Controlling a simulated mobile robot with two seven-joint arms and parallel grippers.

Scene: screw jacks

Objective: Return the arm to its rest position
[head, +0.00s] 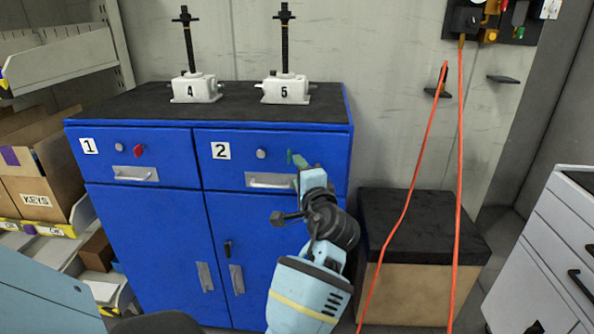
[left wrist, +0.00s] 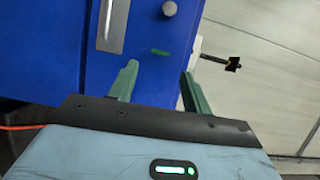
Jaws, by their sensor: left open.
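My left gripper (head: 300,166) is open and empty in front of the upper right part of drawer 2 (head: 230,168) on the blue cabinet (head: 150,240). In the left wrist view its two green fingers stand apart (left wrist: 160,82), with a small green piece (left wrist: 160,52) on the blue front beyond them. My left arm (head: 310,285) reaches up from the bottom of the head view and hides part of the cabinet's right side. My right gripper is in neither view.
White screw jacks 4 (head: 196,88) and 5 (head: 287,92) stand upright on the black cabinet top. Orange cables (head: 460,180) hang at the right, by a black-topped box (head: 420,225). A white drawer unit (head: 545,260) stands far right, shelves with boxes (head: 38,195) at left.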

